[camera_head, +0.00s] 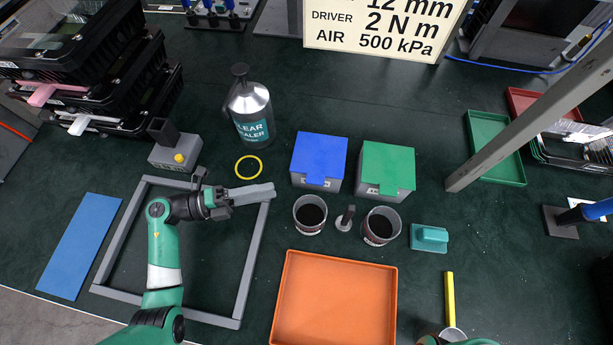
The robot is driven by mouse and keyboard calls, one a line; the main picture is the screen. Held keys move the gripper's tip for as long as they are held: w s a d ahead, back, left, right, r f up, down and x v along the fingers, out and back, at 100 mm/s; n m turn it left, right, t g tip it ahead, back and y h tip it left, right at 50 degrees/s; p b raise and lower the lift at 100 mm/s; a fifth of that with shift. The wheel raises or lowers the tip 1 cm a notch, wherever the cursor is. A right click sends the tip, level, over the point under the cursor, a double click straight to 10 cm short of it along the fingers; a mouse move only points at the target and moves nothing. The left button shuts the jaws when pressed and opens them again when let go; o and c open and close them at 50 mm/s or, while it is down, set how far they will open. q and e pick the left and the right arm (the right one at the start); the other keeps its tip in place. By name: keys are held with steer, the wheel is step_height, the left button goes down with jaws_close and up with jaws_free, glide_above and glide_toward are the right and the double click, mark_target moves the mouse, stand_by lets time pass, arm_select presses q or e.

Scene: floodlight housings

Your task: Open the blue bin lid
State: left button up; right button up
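The blue bin (318,160) stands right of the upper middle, a grey box with its blue lid lying flat and shut on top. A tab of the lid hangs over its front, above a small label. My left gripper (268,190) is left of and nearer than the blue bin, above the grey frame's far right corner and apart from the bin. Its pale fingers look like one slab, so I cannot tell whether they are apart. Only a sliver of my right arm shows at the bottom edge; its fingers are not seen.
A green-lidded bin (387,168) stands right of the blue one. Two dark-filled cups (310,214) (381,226) and a small grey post (345,218) stand in front. A sealer bottle (250,112) and yellow ring (249,167) are left. An orange tray (334,300) is nearer.

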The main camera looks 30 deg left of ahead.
mark_target(309, 181)
arm_select(q)
steer(key=b+x, duration=0.2)
steer(key=x, duration=0.9)
steer(key=shift+a+b, duration=0.1)
steer(key=shift+b, duration=0.2)
jaws_close()
stand_by(0.7)
